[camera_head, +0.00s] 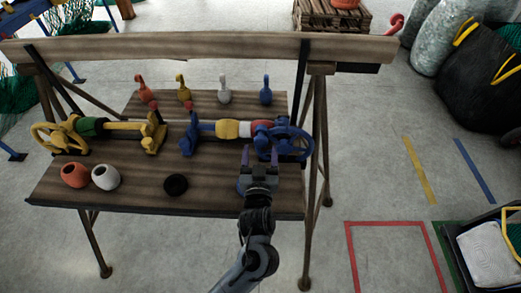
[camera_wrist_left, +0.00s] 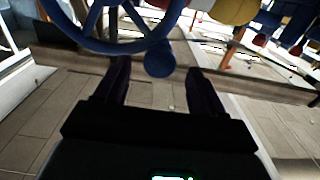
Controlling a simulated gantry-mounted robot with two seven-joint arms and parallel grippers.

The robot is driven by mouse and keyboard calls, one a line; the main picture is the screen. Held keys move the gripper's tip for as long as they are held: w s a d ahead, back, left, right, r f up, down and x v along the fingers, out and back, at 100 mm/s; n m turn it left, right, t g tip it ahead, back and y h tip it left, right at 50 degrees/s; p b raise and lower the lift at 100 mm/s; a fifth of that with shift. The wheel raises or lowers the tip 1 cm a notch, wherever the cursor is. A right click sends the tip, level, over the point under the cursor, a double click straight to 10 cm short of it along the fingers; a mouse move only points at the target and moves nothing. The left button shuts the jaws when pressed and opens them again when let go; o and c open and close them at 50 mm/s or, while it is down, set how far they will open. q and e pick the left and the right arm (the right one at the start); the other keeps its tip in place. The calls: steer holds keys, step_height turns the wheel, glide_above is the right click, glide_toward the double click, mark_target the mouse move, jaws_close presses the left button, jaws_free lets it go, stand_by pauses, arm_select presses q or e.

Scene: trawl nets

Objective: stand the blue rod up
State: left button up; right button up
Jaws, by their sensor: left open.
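The rod with blue ends (camera_head: 215,128) lies flat on the wooden table, with yellow, white and red sections along it. A blue spoked wheel (camera_head: 291,142) is at its right end and a blue forked foot (camera_head: 188,141) at its left end. My left gripper (camera_head: 259,163) is open at the table's front right, just in front of the rod near the wheel. In the left wrist view the blue wheel (camera_wrist_left: 88,40) crosses the upper left, and a blue round knob (camera_wrist_left: 159,62) shows between the open fingers (camera_wrist_left: 160,85). I cannot tell whether they touch it.
A second rod (camera_head: 122,125) with a yellow wheel lies to the left. Orange (camera_head: 75,175) and white (camera_head: 106,176) rounded pots and a black disc (camera_head: 176,185) sit along the front. A wooden rail (camera_head: 200,49) spans the back.

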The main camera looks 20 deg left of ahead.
arm_select(q)
steer(key=shift+x, duration=1.15)
jaws_close()
